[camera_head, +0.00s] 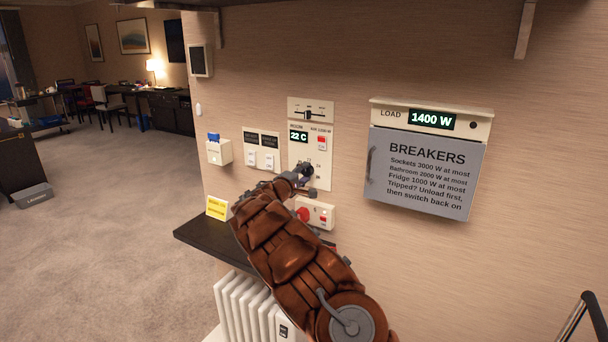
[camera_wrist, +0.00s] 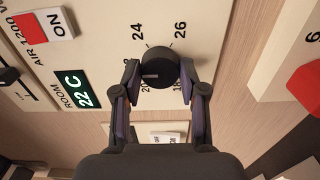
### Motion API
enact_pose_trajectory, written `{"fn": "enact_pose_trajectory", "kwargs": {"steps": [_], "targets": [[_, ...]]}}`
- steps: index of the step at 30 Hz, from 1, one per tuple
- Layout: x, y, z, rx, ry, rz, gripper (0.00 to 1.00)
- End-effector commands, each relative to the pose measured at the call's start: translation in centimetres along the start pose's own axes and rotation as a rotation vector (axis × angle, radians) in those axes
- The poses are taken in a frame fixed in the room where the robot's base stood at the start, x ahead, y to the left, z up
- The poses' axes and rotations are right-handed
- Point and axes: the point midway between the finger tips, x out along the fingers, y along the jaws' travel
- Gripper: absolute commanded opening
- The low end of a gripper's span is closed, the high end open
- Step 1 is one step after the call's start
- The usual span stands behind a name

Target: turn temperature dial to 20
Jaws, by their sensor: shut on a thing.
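The temperature dial (camera_wrist: 170,62) is a round black knob on a cream wall panel, with 24 and 26 printed above it in the wrist view. Part of a 20 shows at its lower left; other numbers are hidden by my fingers. A short pale mark shows on the knob's left half. My gripper (camera_wrist: 158,78) is shut on the dial, one finger on each side. The room display (camera_head: 299,136) reads 22 C, also in the wrist view (camera_wrist: 85,90).
A red AIR switch (camera_head: 322,141) marked ON sits beside the display, with a slider (camera_head: 307,114) above. A socket plate with a red part (camera_head: 316,212) is below. The grey breaker box (camera_head: 420,170), load 1400 W, is right. A dark shelf (camera_head: 208,238) and white radiator (camera_head: 236,299) are below.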

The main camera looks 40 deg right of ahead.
Motion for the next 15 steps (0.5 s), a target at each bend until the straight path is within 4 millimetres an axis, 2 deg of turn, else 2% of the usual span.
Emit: {"fn": "enact_pose_trajectory", "kwargs": {"steps": [8,15], "targets": [[-0.01,-0.08,-0.01,-0.018,0.0,0.0,0.07],[-0.02,-0.27,-0.01,-0.123,0.0,0.001,0.07]]}}
